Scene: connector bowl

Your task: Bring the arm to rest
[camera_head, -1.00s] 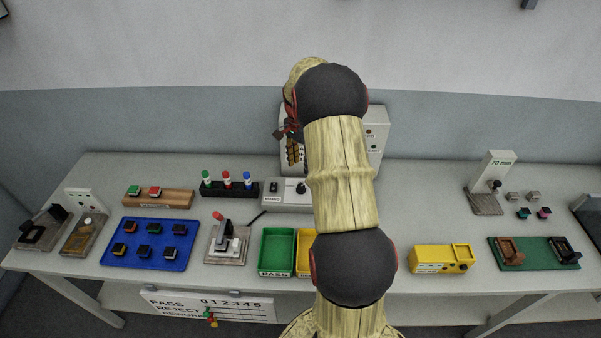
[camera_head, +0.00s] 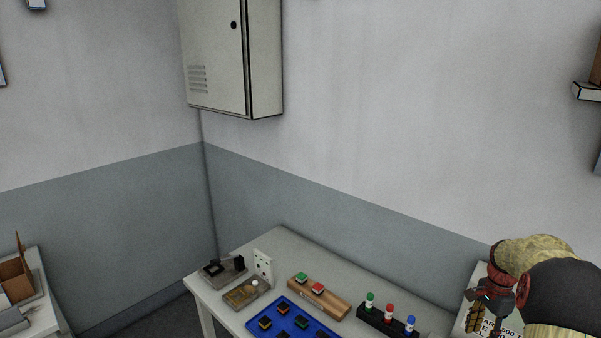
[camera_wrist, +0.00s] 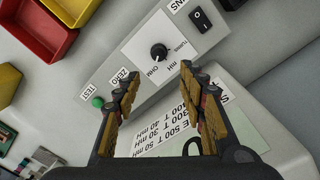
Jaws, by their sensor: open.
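My gripper (camera_wrist: 166,98) is open and empty in the wrist view, its two padded fingers apart. Between and beyond them is a grey instrument (camera_wrist: 120,72) with a black knob (camera_wrist: 159,52), a green button (camera_wrist: 98,102), a black rocker switch (camera_wrist: 201,20) and a printed label plate (camera_wrist: 175,135). No contact with it can be made out. In the head view my gripper (camera_head: 488,298) is at the lower right, in front of a pale printed panel (camera_head: 508,325); my arm hides part of that area.
The workbench (camera_head: 250,250) carries a blue tray (camera_head: 262,322) of small blocks, a wooden strip (camera_head: 325,302) and a black rack (camera_head: 375,318) of coloured-top pieces. A wall cabinet (camera_head: 230,60) hangs above. Red (camera_wrist: 50,30) and yellow (camera_wrist: 8,82) bins show in the wrist view.

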